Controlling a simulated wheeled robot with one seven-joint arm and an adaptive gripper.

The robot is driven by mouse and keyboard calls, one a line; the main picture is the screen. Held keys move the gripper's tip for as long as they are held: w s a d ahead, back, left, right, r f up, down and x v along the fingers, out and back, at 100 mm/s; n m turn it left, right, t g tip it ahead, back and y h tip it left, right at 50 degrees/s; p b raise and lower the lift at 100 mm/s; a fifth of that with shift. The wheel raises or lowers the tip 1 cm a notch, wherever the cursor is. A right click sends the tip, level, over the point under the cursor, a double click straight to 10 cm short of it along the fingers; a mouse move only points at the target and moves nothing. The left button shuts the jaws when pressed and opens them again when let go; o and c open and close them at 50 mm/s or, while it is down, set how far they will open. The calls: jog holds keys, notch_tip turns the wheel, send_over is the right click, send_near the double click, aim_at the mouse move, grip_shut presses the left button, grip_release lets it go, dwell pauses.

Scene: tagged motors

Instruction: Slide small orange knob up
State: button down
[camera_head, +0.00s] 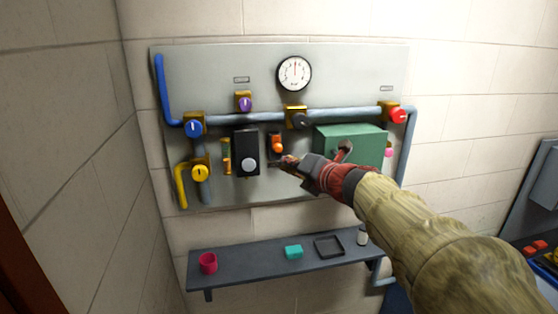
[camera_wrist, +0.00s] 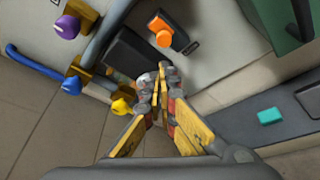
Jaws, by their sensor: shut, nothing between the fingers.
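The small orange knob (camera_head: 277,147) sits on a short dark plate on the grey wall panel (camera_head: 200,85), right of a black box with a pale round knob (camera_head: 248,166). In the wrist view the orange knob (camera_wrist: 162,36) shows above and beyond my fingertips. My gripper (camera_head: 287,163) is shut and empty, just below the orange knob in the head view. In the wrist view my gripper (camera_wrist: 160,72) has its fingertips together, apart from the knob in the picture. The exact depth gap is unclear.
Blue, yellow, purple, black and red valve knobs line the pipes. A narrow orange-and-green fitting (camera_head: 226,158) is left of the black box. A shelf (camera_head: 260,262) below holds a pink cup and a teal block.

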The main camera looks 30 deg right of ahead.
jog(key=shift+v, duration=1.2)
